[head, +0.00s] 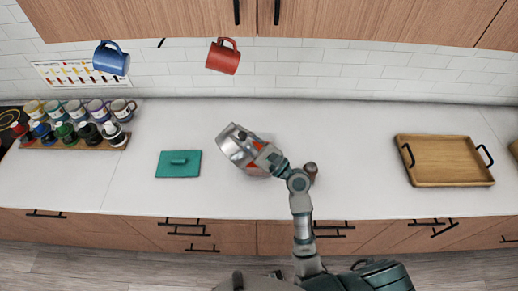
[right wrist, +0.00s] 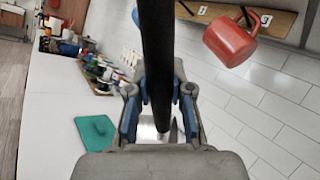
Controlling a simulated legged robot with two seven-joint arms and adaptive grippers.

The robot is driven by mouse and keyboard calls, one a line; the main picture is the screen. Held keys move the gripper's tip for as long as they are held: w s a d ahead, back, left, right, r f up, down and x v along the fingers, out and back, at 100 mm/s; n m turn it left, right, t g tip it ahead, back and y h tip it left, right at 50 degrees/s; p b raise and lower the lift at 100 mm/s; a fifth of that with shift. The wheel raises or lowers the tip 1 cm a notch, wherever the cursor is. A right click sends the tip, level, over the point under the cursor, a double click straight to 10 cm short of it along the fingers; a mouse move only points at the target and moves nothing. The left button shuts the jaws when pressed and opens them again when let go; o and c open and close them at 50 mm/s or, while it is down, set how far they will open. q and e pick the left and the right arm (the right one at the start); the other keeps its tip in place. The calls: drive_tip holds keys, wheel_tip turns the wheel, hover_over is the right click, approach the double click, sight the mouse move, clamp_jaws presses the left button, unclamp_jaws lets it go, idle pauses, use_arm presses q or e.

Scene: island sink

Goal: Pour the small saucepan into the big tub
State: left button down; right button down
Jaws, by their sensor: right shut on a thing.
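The small saucepan (head: 234,146) is silver and held tilted over the middle of the white counter in the head view. My right gripper (head: 265,157) is shut on its handle. In the right wrist view the dark handle (right wrist: 156,60) runs between the blue fingers of my right gripper (right wrist: 158,118). I cannot clearly make out the big tub; a greyish shape under the pan is mostly hidden by the pan and gripper. The saucepan's contents cannot be told. My left gripper is not in view.
A rack of mugs and bottles (head: 75,138) stands far left. A wooden tray (head: 445,161) lies right. A small dark rounded thing (head: 311,169) is beside my arm. Red (head: 223,57) and blue (head: 111,59) mugs hang above.

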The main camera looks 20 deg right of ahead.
drive_tip(key=s+a+f+n+g+h+p, duration=0.1)
drive_tip(key=s+a+f+n+g+p, duration=0.2)
drive_tip(key=a+f+n, duration=0.3)
drive_tip(key=s+a+f+n+g+h+p, duration=0.2)
drive_tip(key=a+f+n+p, duration=0.3)
drive_tip(key=a, duration=0.7)
wheel_tip(320, 180, down, 3)
drive_tip(key=shift+s+a+r+n+g+p, duration=0.25)
drive_tip(key=shift+s+n+g, duration=0.25)
drive_tip(key=shift+n, duration=0.5)
